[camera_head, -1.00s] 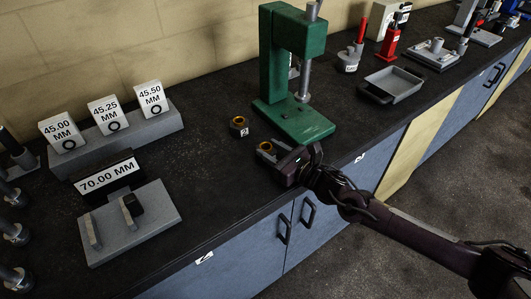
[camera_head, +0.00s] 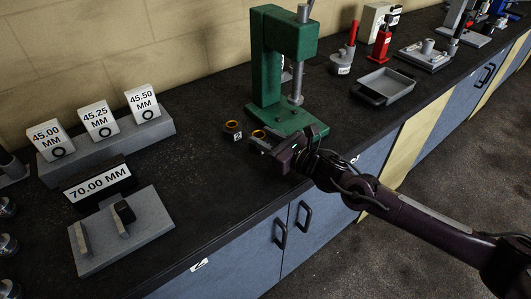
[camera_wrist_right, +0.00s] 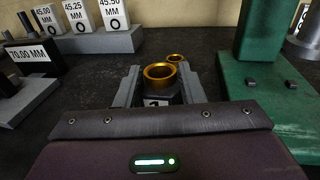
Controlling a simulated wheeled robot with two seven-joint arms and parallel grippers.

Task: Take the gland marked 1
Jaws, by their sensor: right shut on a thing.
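A dark gland with a gold ring at its top (camera_wrist_right: 160,76) stands between the two fingers of my right gripper (camera_wrist_right: 156,88) in the wrist view. The fingers are shut on it, one on each side. Its white label is partly hidden by the gripper body, so I cannot read the number surely. In the head view this gland (camera_head: 258,134) shows just left of my right gripper (camera_head: 271,143). A second gland (camera_head: 233,127) with a gold ring stands behind it, apart, with a small white label. My left gripper is out of view.
A green press (camera_head: 283,70) stands close behind and right of the held gland. A grey tray (camera_head: 390,84) lies further right. A grey stand with size cards (camera_head: 103,122) and a 70.00 mm block (camera_head: 98,187) are at the left. The bench between is clear.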

